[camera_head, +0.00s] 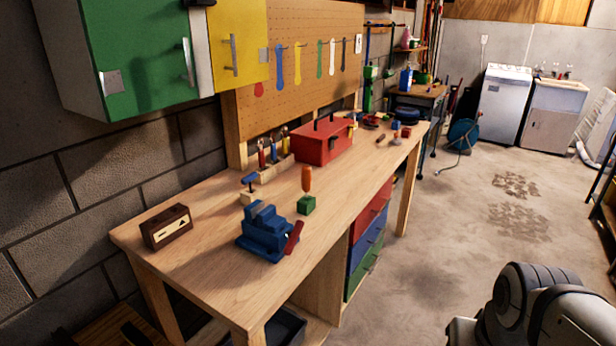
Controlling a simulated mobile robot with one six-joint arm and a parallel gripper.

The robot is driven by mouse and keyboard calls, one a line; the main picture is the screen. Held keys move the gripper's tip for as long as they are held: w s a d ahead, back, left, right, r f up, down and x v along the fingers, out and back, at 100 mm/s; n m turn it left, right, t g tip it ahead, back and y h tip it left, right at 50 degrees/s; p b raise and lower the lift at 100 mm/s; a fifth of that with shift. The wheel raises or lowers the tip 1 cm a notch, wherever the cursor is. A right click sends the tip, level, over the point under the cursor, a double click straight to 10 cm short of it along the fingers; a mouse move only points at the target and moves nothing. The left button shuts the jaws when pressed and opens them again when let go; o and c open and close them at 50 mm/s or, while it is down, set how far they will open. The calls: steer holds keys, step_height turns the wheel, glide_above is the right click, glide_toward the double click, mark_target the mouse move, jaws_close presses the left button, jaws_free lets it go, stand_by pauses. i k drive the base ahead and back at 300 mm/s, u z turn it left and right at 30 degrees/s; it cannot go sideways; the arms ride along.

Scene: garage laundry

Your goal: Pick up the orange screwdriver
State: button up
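The orange screwdriver (306,179) stands upright on the wooden workbench (215,267), handle up. It stands at a small green block (307,206), its lower end seemingly in the block, but the shaft is too small to make out clearly. Part of my arm shows at the bottom right, over the floor and well apart from the bench. My gripper is not in view, so its state does not show.
A blue vise (262,236) with a red handle sits just in front-left of the green block. A red toolbox (322,141), a small tool rack (273,169) and a brown radio-like box (166,227) also stand on the bench. Concrete floor (430,235) right of the bench is clear.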

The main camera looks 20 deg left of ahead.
mark_target(306, 176)
steer(key=u, duration=0.1)
steer(key=i, duration=1)
steer(key=u, duration=0.05)
